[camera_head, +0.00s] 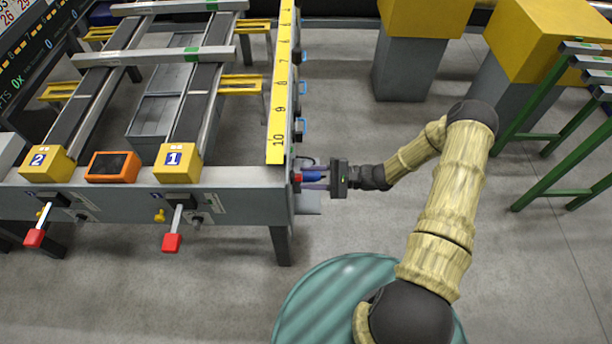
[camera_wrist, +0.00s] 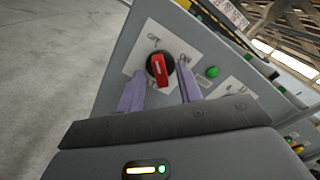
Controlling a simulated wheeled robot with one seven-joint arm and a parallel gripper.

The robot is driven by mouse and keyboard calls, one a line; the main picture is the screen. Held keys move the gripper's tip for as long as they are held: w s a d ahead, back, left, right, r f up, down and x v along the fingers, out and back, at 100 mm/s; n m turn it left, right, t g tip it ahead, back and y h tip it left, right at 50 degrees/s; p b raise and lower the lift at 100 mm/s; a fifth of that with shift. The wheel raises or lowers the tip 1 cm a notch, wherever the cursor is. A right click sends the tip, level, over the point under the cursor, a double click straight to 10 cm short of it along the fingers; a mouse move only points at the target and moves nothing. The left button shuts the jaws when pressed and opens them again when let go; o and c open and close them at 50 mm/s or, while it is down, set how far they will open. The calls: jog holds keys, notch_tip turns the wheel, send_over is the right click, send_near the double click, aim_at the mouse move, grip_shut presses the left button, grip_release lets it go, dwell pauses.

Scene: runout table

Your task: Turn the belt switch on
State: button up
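The belt switch is a red rotary knob (camera_wrist: 160,70) on a black round base, on a white plate on the grey end panel in the wrist view. Small marks, seemingly OFF and ON, lie above it to the left and right. The handle stands nearly upright in the picture; which mark it points at is hard to tell. My gripper (camera_wrist: 160,92) is open, its two purple fingers apart on either side of the handle's lower end. Contact is not clear. In the head view, my gripper (camera_head: 313,178) reaches the table's right end, beside the red knob (camera_head: 297,178).
A green button (camera_wrist: 212,72) sits right of the switch on a second plate. Two levers with red handles (camera_head: 171,242) (camera_head: 34,238) hang from the table's front. A yellow ruler (camera_head: 281,95) runs along its right edge. Open floor lies right of the table.

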jog(key=shift+a, duration=0.7)
grip_shut()
